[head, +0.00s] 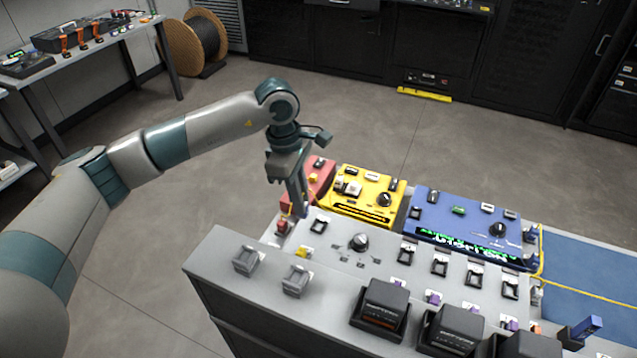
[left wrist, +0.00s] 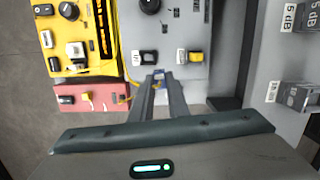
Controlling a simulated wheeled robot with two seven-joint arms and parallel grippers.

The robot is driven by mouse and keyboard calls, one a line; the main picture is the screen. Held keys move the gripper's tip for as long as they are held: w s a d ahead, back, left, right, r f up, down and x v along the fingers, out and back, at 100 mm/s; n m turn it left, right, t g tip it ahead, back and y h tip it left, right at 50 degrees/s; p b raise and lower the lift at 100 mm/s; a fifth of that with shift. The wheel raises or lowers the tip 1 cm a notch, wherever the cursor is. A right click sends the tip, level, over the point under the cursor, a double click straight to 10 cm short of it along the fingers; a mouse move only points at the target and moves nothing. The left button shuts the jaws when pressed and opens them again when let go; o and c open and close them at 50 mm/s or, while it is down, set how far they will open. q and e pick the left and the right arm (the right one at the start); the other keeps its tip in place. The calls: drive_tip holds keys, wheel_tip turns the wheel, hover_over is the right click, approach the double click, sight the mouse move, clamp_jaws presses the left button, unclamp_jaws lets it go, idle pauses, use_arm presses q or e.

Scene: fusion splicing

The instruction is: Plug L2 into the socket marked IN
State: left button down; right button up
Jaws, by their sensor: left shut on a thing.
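My left gripper (head: 303,212) reaches down over the far left corner of the grey panel (head: 335,262). In the left wrist view its fingertips (left wrist: 158,76) are closed on a small bluish plug (left wrist: 158,71), mostly hidden by the fingers. I cannot read L2 on it. Just beyond the tips is a black socket (left wrist: 147,57) with a small white label; it also shows in the head view (head: 319,227). Its marking is too small to read, and I cannot tell whether the plug touches it. A yellow connector (left wrist: 195,57) sits beside that socket. My right gripper is not in view.
Red (head: 318,178), yellow (head: 362,194) and blue (head: 470,228) boxes stand behind the panel. A yellow cable (left wrist: 117,55) runs near the fingers. Black modules (head: 384,304) and grey clips (head: 248,260) line the panel's near side. Open floor lies left of the panel.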

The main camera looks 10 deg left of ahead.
use_arm(q)
drive_tip(key=n, duration=0.3)
drive_tip(key=d+n+p, duration=0.1)
drive_tip(key=shift+w+r+n+t, duration=0.25)
drive_tip(key=shift+r+n+t, duration=0.05)
drive_tip(key=shift+r+t, duration=0.1)
drive_tip(key=d+n+p, duration=0.1)
drive_tip(key=n, duration=0.3)
drive_tip(key=w+n+y+p, duration=0.1)
drive_tip(key=n, duration=0.3)
drive_tip(key=d+r+n+t+p, duration=0.1)
drive_tip(key=n, duration=0.3)
drive_tip(key=shift+w+d, duration=0.15)
drive_tip(key=shift+d, duration=0.2)
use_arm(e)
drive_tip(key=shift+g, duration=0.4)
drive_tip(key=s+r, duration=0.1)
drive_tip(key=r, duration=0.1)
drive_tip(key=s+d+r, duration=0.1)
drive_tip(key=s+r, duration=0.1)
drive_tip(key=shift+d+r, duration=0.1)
use_arm(q)
drive_tip(key=shift+f, duration=0.1)
